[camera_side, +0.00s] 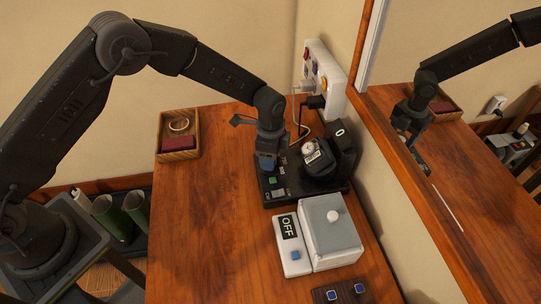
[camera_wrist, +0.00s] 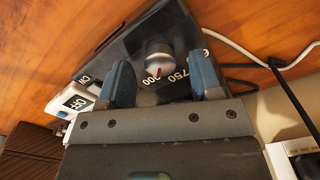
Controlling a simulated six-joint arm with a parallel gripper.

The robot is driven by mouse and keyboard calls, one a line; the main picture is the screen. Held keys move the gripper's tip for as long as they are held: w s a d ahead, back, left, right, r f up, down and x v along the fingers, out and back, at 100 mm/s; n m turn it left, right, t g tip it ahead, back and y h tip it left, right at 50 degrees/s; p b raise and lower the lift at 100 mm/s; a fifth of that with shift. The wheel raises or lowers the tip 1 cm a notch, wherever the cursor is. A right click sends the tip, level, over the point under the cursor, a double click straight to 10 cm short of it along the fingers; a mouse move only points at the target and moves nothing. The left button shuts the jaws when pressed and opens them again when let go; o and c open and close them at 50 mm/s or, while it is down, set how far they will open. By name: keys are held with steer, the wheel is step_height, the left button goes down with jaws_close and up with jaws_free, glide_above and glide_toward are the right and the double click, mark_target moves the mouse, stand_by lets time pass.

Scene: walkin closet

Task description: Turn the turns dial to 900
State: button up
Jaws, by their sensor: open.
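The turns dial (camera_wrist: 160,54) is a round silver knob on the black panel (camera_wrist: 128,42) of a device that also shows in the side view (camera_side: 318,190). Its red mark points down toward a printed number ending in 00, whose first digit is unclear; 750 is printed to the right of that number. My gripper (camera_wrist: 161,62) is open, with one blue finger on each side of the dial. I cannot tell whether either finger touches it. In the side view my gripper (camera_side: 266,163) points down over the panel's back left and hides the dial.
A watch holder (camera_side: 318,155) stands right of my gripper on the device. In front are a white OFF switch box (camera_side: 290,258) and a grey lidded box (camera_side: 330,235). A wooden tray (camera_side: 180,152) lies left. A power strip (camera_side: 325,80) and mirror (camera_side: 450,140) bound the right side.

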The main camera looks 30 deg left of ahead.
step_height(320, 180, up, 13)
stand_by(0.3)
steer(key=s+a+r+n+t, duration=0.1)
steer(key=s+a+r+n, duration=0.25)
steer(key=s+r, duration=0.35)
steer(key=s+a+r+n+t, duration=0.25)
steer(key=s+a+r, duration=0.25)
steer(key=r, duration=0.4)
steer(key=s+a+n+t, duration=0.1)
steer(key=s+n, duration=0.3)
steer(key=s, duration=0.4)
steer(key=s+a+n+t, duration=0.1)
steer(key=s+a+n, duration=0.3)
steer(key=s, duration=0.4)
steer(key=shift+s+a, duration=0.25)
steer(key=shift+s, duration=0.1)
